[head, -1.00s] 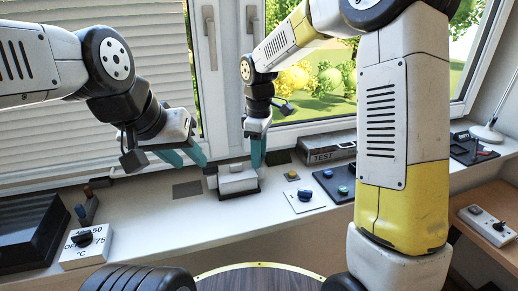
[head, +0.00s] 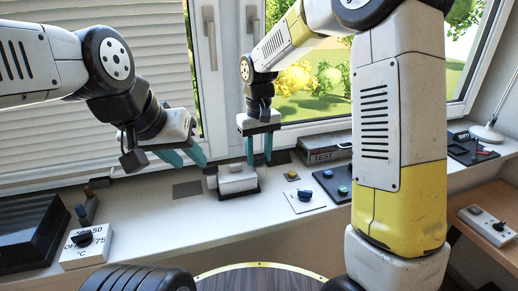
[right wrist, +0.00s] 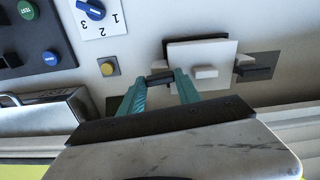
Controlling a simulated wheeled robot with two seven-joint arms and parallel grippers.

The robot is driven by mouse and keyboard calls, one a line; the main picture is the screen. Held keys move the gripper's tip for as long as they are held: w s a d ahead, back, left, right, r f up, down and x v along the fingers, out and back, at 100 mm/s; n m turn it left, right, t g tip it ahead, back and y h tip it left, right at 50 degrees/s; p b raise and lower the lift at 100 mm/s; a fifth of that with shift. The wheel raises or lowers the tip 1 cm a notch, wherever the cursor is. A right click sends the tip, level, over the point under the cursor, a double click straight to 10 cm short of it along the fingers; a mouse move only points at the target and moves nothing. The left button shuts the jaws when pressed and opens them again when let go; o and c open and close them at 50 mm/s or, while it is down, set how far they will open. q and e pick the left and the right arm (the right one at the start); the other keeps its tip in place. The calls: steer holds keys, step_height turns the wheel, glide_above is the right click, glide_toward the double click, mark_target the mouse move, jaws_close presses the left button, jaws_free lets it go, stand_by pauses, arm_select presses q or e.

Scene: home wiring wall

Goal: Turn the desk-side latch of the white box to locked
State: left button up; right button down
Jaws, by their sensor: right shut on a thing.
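The white box (head: 237,180) sits on a dark base plate on the windowsill; in the right wrist view its pale body (right wrist: 200,52) is seen from above. My right gripper (head: 259,163) points down at the box's right end, the side towards the desk. In the right wrist view its teal fingers are shut on the dark desk-side latch (right wrist: 160,78). Another dark latch (right wrist: 258,73) is at the opposite end, free of any gripper. I cannot read a locked mark. My left gripper (head: 190,162) is open and empty, left of the box, above the sill.
Right of the box are a yellow button (head: 292,175), a blue knob on a white plate (head: 305,195) and a grey TEST case (head: 327,149). A white dial box (head: 86,245) stands at the left. The wooden desk (head: 490,220) is at the far right. The sill in front is clear.

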steer(key=shift+m, duration=0.6)
steer(key=c, duration=0.8)
jaws_free()
steer(key=shift+c, duration=0.2)
step_height(320, 180, up, 8)
steer(key=shift+f, duration=0.2)
steer(key=shift+r, duration=0.1)
